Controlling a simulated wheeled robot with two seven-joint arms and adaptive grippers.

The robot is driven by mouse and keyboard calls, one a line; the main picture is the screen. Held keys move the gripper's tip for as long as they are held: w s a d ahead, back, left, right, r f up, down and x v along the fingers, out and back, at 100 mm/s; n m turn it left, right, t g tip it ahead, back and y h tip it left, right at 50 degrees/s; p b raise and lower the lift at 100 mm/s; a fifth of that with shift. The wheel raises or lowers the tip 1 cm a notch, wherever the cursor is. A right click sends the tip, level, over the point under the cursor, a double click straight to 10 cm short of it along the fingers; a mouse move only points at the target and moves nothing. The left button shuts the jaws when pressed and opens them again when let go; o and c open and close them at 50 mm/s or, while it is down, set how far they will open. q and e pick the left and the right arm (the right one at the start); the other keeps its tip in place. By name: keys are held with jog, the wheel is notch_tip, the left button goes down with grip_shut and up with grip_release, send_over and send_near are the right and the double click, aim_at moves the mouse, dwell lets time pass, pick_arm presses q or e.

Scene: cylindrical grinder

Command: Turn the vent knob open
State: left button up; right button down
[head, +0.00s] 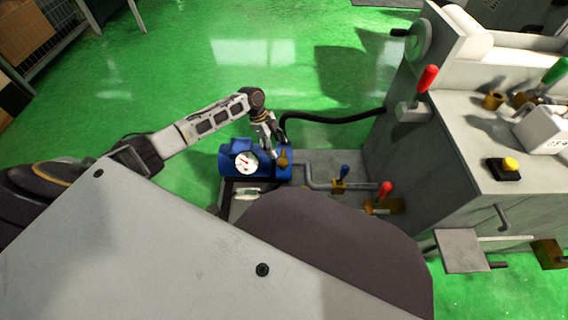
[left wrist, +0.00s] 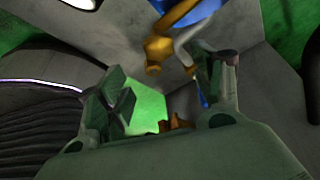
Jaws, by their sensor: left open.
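A blue pump (head: 231,163) with a white round gauge (head: 245,162) stands low beside the grey machine. A small brass knob (head: 284,157) sits at its right end; I take this to be the vent knob. My left gripper (head: 271,143) is just above the pump, close to the knob; contact cannot be told from the head view. In the left wrist view, my open gripper (left wrist: 165,88) has nothing between its fingers. A brass part (left wrist: 158,54) shows beyond the fingers, below the blue body (left wrist: 203,11); it may be the knob. My right gripper is not in view.
A black hose (head: 335,118) runs from the pump area to the machine. The grey machine (head: 480,140) fills the right side. Green floor behind is clear.

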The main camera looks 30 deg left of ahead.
aim_at(284, 161)
pick_arm(q)
jog(key=b+x, duration=0.2)
jog(key=x, duration=0.3)
jog(key=shift+d+f, duration=0.15)
jog(key=shift+f, duration=0.25)
jog(key=shift+b+x, duration=1.05)
jog(key=shift+x, duration=1.25)
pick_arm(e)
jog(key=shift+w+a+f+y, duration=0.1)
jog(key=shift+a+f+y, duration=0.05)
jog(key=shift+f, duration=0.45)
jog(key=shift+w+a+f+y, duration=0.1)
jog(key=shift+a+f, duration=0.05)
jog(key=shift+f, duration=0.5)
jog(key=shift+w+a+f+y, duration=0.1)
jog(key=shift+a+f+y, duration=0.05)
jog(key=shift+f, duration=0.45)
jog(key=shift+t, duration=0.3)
pick_arm(q)
jog(key=c, duration=1)
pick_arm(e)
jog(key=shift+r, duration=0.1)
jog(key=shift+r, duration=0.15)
